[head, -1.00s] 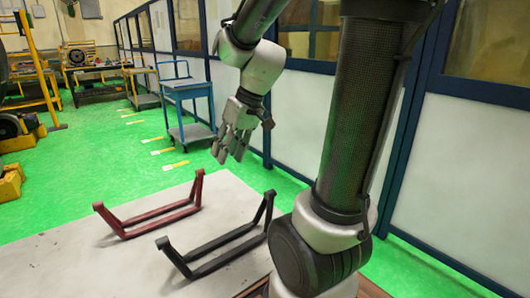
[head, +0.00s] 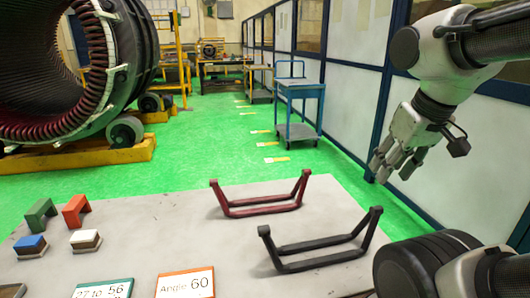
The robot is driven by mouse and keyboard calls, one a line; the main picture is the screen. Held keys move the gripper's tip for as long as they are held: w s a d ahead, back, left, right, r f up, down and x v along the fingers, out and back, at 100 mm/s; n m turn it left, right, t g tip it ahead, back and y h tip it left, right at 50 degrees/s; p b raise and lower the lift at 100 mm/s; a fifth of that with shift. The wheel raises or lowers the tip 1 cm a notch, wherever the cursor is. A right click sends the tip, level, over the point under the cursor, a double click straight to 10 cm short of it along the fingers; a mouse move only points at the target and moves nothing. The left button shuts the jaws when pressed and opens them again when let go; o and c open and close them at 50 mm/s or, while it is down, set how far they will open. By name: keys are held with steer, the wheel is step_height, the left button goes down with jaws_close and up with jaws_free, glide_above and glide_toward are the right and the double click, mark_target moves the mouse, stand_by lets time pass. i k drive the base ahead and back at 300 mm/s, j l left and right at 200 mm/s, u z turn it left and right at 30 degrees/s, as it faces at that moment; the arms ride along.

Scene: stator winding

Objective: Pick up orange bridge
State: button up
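The orange bridge (head: 76,211), a small red-orange arch-shaped block, stands on the pale table (head: 185,232) at the left of the head view. A similar green bridge (head: 38,214) stands just to its left. My gripper (head: 390,172) is high at the right, above and beyond the right part of the table, far from the orange bridge. Its fingers point down and to the left, spread apart, with nothing between them.
A dark red frame (head: 262,210) and a black frame (head: 318,255) lie on the table between my gripper and the bridges. A large stator (head: 120,60) stands behind left.

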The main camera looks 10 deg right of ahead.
mark_target(78, 203)
steer(key=j, duration=3.4)
